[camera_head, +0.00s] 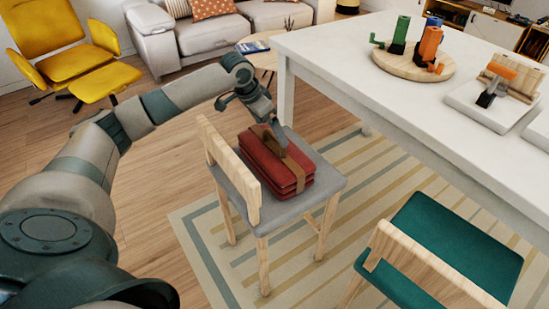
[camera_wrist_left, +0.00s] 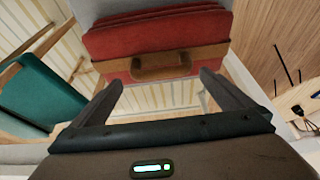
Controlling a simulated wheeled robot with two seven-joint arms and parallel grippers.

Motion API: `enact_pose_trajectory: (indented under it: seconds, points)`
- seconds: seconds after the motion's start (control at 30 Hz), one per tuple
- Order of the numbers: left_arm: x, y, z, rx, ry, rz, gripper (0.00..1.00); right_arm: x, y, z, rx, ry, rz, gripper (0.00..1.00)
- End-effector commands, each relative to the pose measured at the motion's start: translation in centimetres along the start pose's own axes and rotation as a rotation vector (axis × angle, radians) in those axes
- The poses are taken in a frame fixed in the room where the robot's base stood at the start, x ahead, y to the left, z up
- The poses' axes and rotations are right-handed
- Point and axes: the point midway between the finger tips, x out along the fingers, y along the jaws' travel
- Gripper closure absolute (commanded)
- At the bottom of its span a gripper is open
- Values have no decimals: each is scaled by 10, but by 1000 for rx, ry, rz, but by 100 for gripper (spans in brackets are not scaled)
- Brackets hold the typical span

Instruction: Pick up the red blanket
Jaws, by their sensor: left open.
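The red blanket (camera_head: 292,171) is folded in layers, with a brown strap around it, and lies on the grey seat of a wooden chair (camera_head: 247,178). In the left wrist view the blanket (camera_wrist_left: 110,43) shows at the top, with a brown strap handle (camera_wrist_left: 160,67) facing the gripper. My left gripper (camera_head: 277,138) is at the blanket's far side in the head view. In the left wrist view my left gripper (camera_wrist_left: 160,85) has its fingers spread wide, one to each side of the handle, with nothing between the fingertips. My right gripper is not in view.
A white table (camera_head: 360,50) stands right of the chair, holding a round wooden board (camera_head: 412,65) with coloured objects. A teal-seated chair (camera_head: 450,240) stands at the lower right on a striped rug (camera_head: 205,240). A yellow armchair (camera_head: 60,45) and sofa are behind.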

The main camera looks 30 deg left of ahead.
Motion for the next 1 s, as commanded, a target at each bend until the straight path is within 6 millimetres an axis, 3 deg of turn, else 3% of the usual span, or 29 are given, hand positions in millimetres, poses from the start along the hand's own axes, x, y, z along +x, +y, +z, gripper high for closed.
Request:
enact_pose_trajectory:
  seconds: [0.13,0.57,1.0]
  points:
    - [10,0,0,1,0,-1,0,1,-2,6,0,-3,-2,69]
    - [14,0,0,0,0,-1,0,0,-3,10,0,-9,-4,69]
    - [60,-2,4,1,0,-1,0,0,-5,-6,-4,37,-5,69]
